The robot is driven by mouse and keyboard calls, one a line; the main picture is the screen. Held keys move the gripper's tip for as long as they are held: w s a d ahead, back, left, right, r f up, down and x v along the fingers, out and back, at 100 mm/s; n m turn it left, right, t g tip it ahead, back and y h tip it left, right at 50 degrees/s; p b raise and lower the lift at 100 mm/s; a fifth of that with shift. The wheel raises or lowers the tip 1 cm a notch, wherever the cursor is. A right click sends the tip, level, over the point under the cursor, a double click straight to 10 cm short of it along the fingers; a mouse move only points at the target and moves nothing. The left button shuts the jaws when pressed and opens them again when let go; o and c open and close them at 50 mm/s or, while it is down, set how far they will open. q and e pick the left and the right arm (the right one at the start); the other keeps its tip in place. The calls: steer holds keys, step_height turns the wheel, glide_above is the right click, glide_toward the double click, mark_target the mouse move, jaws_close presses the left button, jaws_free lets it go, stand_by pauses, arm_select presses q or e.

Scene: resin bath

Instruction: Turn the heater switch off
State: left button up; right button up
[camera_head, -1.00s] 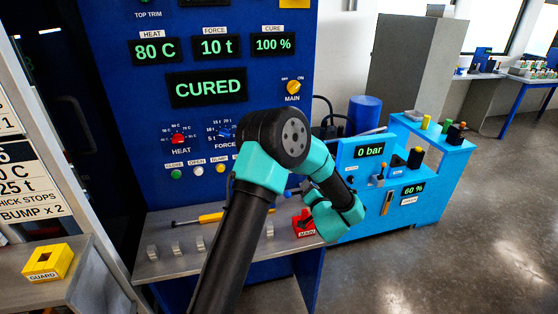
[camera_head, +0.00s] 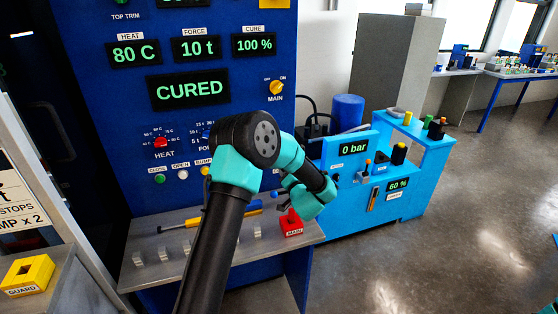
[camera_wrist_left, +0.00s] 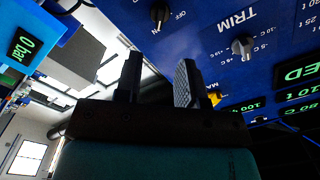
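No switch labelled heater is readable. The blue press panel (camera_head: 100,90) has a red HEAT knob (camera_head: 161,142) and a yellow MAIN switch (camera_head: 277,87) with OFF and ON marks. In the left wrist view, which is upside down, a black knob (camera_wrist_left: 159,14) has an OFF mark; its name is out of frame. A TRIM knob (camera_wrist_left: 243,46) is beside it. The yellow MAIN switch (camera_wrist_left: 215,97) is partly behind a finger. My left gripper (camera_wrist_left: 158,80) is open and empty, apart from the knobs. Its fingers are not distinguishable in the head view. My right gripper is not in view.
A light-blue station (camera_head: 340,190) stands to the right. A yellow GUARD block (camera_head: 27,275) is at lower left.

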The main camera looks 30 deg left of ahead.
arm_select(q)
steer(key=x, duration=1)
steer(key=shift+a, duration=0.15)
steer(key=shift+w, duration=0.1)
jaws_close()
